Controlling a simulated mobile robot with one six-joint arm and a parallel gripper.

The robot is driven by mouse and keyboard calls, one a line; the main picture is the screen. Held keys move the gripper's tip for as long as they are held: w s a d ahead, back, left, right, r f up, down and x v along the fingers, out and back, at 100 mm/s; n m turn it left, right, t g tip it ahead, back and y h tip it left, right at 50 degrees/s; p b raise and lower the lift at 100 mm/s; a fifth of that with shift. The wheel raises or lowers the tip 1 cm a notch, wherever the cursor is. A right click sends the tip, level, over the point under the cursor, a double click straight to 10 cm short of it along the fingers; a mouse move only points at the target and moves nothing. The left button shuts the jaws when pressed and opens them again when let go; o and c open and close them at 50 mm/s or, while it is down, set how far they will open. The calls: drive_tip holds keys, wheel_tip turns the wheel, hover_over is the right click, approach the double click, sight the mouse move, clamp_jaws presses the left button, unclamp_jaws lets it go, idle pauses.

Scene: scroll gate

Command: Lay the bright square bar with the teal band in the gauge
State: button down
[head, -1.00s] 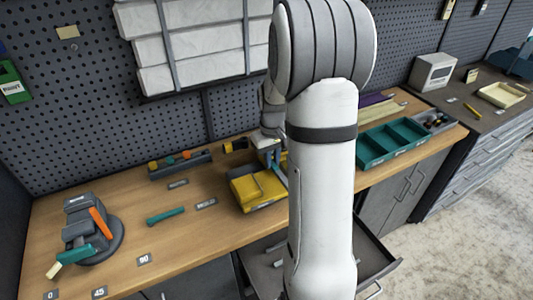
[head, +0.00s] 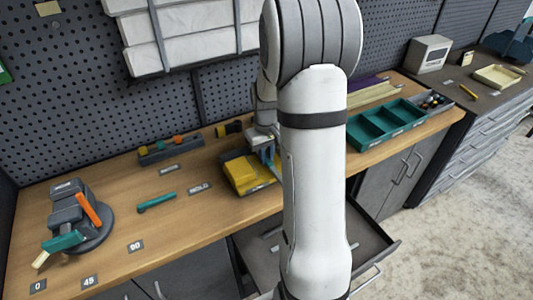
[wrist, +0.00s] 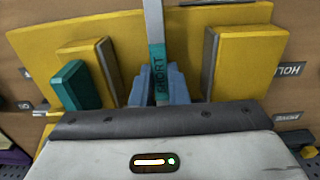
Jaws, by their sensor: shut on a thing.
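The bright square bar (wrist: 154,22) runs up the middle of the wrist view, with a teal band (wrist: 158,72) marked SHORT. My gripper (wrist: 158,92) has its blue fingers shut on the bar at the band. The yellow gauge (wrist: 55,42) lies below, with raised yellow blocks to the left and right of the bar. I cannot tell whether the bar touches the gauge. In the head view my gripper (head: 267,155) is over the right part of the yellow gauge (head: 241,174); my arm hides part of that area.
A teal piece (head: 156,202) lies on the bench left of the gauge. A grey fixture with an orange handle (head: 88,208) stands at far left. A teal tray (head: 386,124) is to the right, an open drawer (head: 368,245) below. A small tool rack (head: 168,150) stands behind.

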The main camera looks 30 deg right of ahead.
drive_tip(key=shift+f+b, duration=0.3)
drive_tip(key=shift+f, duration=0.05)
idle(0.6)
drive_tip(key=c, duration=1.3)
unclamp_jaws()
wheel_tip(320, 180, up, 8)
drive_tip(key=shift+f+b, duration=0.1)
drive_tip(key=shift+b, duration=0.35)
drive_tip(key=s+a+r+t, duration=0.1)
drive_tip(key=s+a+r, duration=0.1)
drive_tip(key=s+a, duration=0.2)
drive_tip(key=s+a+r+t, duration=0.1)
drive_tip(key=s+a+r, duration=0.1)
drive_tip(key=s+a, duration=0.3)
drive_tip(key=s+a+r+t, duration=0.1)
drive_tip(key=s+a, duration=0.3)
drive_tip(key=s, duration=0.6)
drive_tip(key=shift+s+a+r, duration=0.2)
drive_tip(key=shift+a+r, duration=0.2)
drive_tip(key=shift+r, duration=0.15)
